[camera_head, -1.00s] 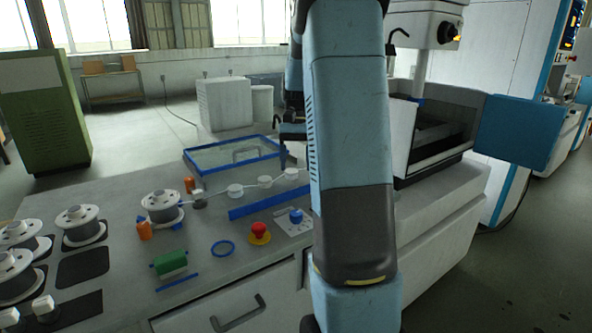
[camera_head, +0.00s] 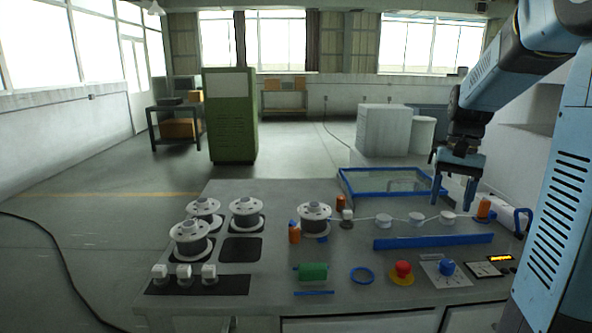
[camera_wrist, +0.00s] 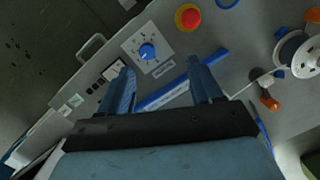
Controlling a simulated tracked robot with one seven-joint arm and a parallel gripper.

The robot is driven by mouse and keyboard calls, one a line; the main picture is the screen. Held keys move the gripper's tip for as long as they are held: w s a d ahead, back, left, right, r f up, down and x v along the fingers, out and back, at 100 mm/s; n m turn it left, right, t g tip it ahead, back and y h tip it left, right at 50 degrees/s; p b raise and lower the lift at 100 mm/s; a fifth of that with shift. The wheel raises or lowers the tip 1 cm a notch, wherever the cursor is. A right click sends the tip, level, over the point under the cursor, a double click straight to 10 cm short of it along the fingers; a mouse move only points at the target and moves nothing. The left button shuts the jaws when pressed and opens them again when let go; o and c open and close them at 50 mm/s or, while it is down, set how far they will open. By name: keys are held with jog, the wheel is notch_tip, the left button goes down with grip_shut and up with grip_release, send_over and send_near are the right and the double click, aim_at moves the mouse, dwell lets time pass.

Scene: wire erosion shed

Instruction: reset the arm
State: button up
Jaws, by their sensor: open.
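My gripper (camera_head: 454,187) is at the right in the head view, above the right part of the workbench, pointing down with its two fingers apart. In the wrist view my gripper (camera_wrist: 160,85) shows its two blue fingers spread wide, with nothing between them but the bench top and part of a blue bar (camera_wrist: 165,96) below. The blue bar also shows in the head view (camera_head: 433,242), lying on the bench. My arm comes in from the upper right of the head view.
The bench (camera_head: 330,260) carries wire spools (camera_head: 246,212), a red button (camera_head: 403,269), a blue knob (camera_head: 446,267), a green block (camera_head: 313,272), a blue ring (camera_head: 362,275) and a blue-framed tray (camera_head: 345,184). A green cabinet (camera_head: 232,115) stands behind. Open floor lies to the left.

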jog(key=s+a+r+n+t, duration=0.1)
jog(key=s+a+n+t, duration=0.1)
jog(key=s+a, duration=0.4)
jog(key=s+a+r+n+t+h, duration=0.1)
jog(key=s+a+t, duration=0.4)
jog(key=s, duration=0.6)
jog(key=shift+s+a+r+n, duration=0.35)
jog(key=shift+a+r+n, duration=0.25)
jog(key=shift+a+n, duration=0.25)
jog(key=shift+d, duration=0.1)
